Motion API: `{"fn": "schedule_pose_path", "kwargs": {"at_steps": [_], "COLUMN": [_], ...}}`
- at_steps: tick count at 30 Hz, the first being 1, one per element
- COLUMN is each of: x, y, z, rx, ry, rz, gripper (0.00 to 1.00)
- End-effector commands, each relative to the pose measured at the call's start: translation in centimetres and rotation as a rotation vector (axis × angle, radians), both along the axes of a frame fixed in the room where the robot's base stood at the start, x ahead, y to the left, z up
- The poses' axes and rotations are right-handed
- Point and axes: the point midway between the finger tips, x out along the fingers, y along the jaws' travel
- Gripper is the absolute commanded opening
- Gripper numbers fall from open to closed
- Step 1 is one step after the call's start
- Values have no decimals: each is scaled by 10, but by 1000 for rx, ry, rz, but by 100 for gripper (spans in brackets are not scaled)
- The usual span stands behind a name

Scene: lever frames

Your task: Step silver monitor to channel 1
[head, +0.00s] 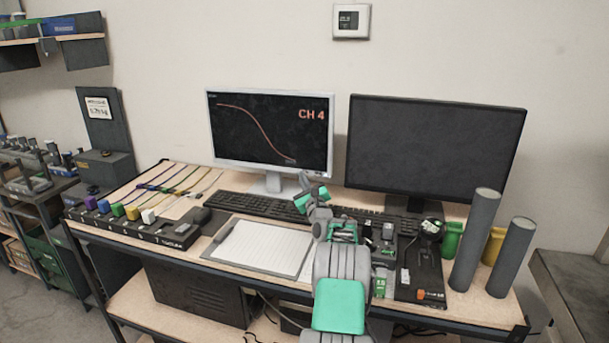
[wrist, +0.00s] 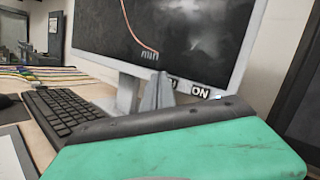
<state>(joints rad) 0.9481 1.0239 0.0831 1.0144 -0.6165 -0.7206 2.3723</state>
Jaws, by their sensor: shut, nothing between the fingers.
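The silver monitor (head: 268,128) stands at the back of the desk, left of a black monitor. Its dark screen shows an orange falling curve and the text "CH 4". My gripper (head: 304,176) is shut and empty, in front of the monitor's lower right edge. Its fingertips (wrist: 157,76) overlap the bezel; I cannot tell whether they touch.
The black monitor (head: 432,145) is dark, to the right. A black keyboard (head: 245,207) lies below the silver monitor, with a clipboard (head: 260,247) in front. Two grey cylinders (head: 475,240) stand at the right.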

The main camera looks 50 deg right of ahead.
Motion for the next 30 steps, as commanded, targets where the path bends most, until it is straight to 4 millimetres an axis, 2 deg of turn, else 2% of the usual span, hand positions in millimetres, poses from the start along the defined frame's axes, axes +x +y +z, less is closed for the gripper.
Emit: {"fn": "schedule_pose_path", "kwargs": {"at_steps": [18, 30], "x": [3, 1], "y": [-6, -3], "z": [0, 1], "rx": [-1, 0], "ry": [-1, 0], "rz": [0, 0], "gripper": [0, 0]}}
